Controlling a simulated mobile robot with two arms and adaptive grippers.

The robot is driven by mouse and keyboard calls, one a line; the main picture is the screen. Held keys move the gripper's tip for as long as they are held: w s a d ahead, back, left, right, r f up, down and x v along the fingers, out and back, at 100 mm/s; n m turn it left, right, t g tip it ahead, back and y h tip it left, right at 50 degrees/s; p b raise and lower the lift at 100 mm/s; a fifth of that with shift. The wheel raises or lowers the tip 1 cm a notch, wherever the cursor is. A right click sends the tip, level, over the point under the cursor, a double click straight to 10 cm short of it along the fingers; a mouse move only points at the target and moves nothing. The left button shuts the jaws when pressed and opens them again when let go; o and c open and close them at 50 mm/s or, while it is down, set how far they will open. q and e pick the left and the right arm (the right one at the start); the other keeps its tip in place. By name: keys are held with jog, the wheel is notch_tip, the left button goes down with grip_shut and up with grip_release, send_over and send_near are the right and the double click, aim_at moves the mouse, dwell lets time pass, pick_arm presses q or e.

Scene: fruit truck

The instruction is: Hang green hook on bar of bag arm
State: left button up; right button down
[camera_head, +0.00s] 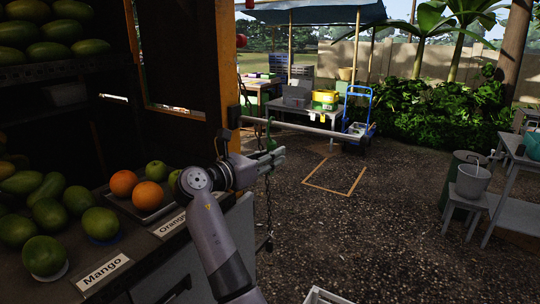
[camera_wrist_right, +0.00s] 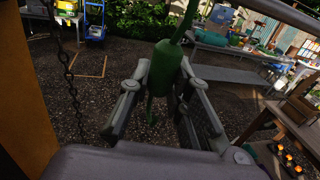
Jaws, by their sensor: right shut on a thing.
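The green hook (camera_wrist_right: 165,68) stands upright between the fingers of my right gripper in the right wrist view. Its thin upper part runs out of the top of that view. In the head view the hook (camera_head: 269,141) shows as a small green piece at the fingers. My right gripper (camera_head: 272,158) is shut on it, just below the bar (camera_head: 308,130). The pale bar sticks out to the right from the orange post. It also crosses the top right of the right wrist view (camera_wrist_right: 292,14). I cannot tell whether the hook touches the bar. My left gripper is not in view.
A chain (camera_wrist_right: 69,75) hangs near the orange post (camera_head: 228,65). The fruit counter with oranges (camera_head: 123,183) and mangoes (camera_head: 43,255) is on the left. A grey pot (camera_head: 472,181) stands on a small table at right. The ground between is mostly open.

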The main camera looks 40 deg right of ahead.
jog(key=c, duration=1.4)
grip_release()
jog(key=shift+a, duration=0.1)
